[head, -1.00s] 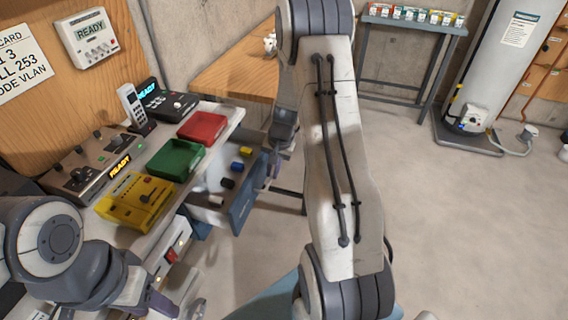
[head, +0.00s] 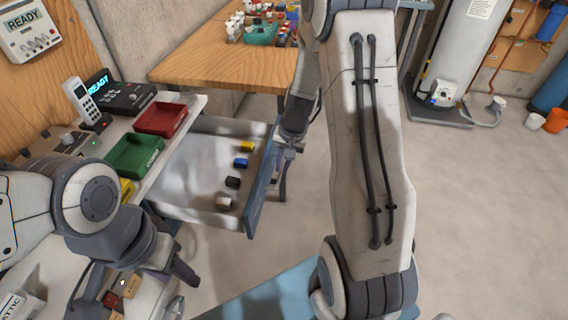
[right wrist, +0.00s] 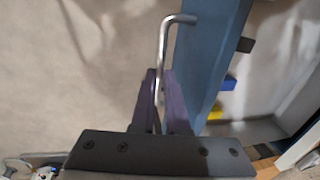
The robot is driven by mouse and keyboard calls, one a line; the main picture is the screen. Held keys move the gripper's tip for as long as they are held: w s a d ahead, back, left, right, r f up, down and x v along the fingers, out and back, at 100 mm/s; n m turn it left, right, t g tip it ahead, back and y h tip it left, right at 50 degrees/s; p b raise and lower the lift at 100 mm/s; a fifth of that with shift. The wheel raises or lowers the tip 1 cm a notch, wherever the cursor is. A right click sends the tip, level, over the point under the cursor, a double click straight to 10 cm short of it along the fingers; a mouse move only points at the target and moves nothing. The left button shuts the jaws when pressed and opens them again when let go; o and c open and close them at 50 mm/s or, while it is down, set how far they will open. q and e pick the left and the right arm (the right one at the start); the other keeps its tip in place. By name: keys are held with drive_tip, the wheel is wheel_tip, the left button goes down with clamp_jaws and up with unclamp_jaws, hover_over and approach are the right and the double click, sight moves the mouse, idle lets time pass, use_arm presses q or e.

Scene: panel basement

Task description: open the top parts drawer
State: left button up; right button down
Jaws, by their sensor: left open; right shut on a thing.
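The top parts drawer (head: 195,165) stands pulled well out from under the bench in the head view. Its blue front (head: 262,190) faces right, and several small coloured parts lie inside near the front. In the right wrist view the bent metal handle (right wrist: 164,50) sticks out from the blue drawer front (right wrist: 208,60). My right gripper (right wrist: 160,95) is shut on the handle; in the head view its fingers are largely hidden behind my arm and the drawer front. My left gripper (head: 180,285) is open and empty, low at the left beside the bench.
A red tray (head: 160,119) and a green tray (head: 134,154) sit on the bench above the drawer. A wooden table (head: 230,65) with small items stands behind. The concrete floor (head: 480,210) at the right is clear.

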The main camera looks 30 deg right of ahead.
drive_tip(key=shift+w, duration=0.1)
drive_tip(key=c, duration=0.9)
unclamp_jaws()
drive_tip(key=shift+r, duration=0.1)
drive_tip(key=r, duration=0.3)
drive_tip(key=s+d+r, duration=0.1)
drive_tip(key=r, duration=0.6)
drive_tip(key=shift+s+d+r, duration=0.1)
drive_tip(key=shift+s+d, duration=0.1)
drive_tip(key=shift+d, duration=0.1)
